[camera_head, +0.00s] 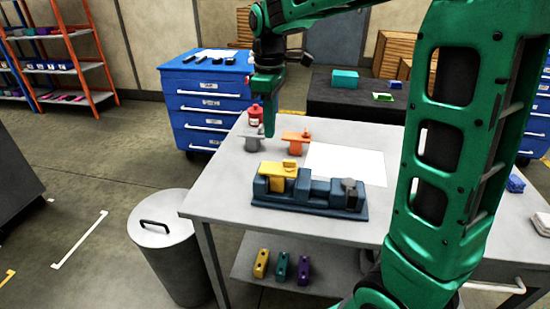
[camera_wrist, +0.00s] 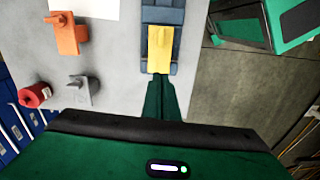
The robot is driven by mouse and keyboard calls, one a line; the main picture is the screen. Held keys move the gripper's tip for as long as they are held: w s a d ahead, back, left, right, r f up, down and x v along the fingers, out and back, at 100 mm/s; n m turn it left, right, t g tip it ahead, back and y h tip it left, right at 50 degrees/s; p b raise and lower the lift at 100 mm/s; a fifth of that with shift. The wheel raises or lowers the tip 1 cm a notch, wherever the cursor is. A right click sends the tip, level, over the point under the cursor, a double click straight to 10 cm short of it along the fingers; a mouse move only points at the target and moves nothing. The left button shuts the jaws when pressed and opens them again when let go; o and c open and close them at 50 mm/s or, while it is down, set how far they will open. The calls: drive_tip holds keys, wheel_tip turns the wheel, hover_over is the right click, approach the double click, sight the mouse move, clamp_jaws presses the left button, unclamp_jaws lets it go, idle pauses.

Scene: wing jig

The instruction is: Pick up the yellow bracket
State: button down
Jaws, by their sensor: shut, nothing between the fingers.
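The yellow bracket (camera_head: 278,170) sits in the left part of a dark blue jig (camera_head: 325,206) on the grey table. It also shows in the wrist view (camera_wrist: 160,48), on the blue jig (camera_wrist: 163,15). My green gripper (camera_head: 269,134) points down above the table, behind the yellow bracket in the head view. Its fingers are together and empty. In the wrist view the fingertips (camera_wrist: 162,80) appear just below the near end of the bracket. I cannot tell the exact height gap.
A grey bracket (camera_head: 252,142), an orange bracket (camera_head: 294,140) and a red container (camera_head: 255,115) stand at the table's back left. White paper (camera_head: 345,165) lies behind the jig. A dark grey part (camera_head: 352,192) sits at the jig's right end. A lidded bin (camera_head: 165,230) stands left of the table.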

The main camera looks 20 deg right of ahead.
sight(284, 160)
drive_tip(key=shift+n, duration=0.4)
drive_tip(key=f, duration=0.3)
drive_tip(key=w+a+f, duration=0.1)
drive_tip(key=f, duration=0.6)
drive_tip(key=shift+w+a, duration=0.15)
drive_tip(key=shift+a, duration=0.1)
drive_tip(key=shift+s+d, duration=0.65)
drive_tip(key=shift+d, duration=0.3)
drive_tip(key=shift+s+d, duration=0.5)
drive_tip(key=shift+d, duration=0.2)
drive_tip(key=shift+s+d, duration=0.55)
drive_tip(key=shift+d, duration=0.2)
drive_tip(key=shift+r, duration=0.15)
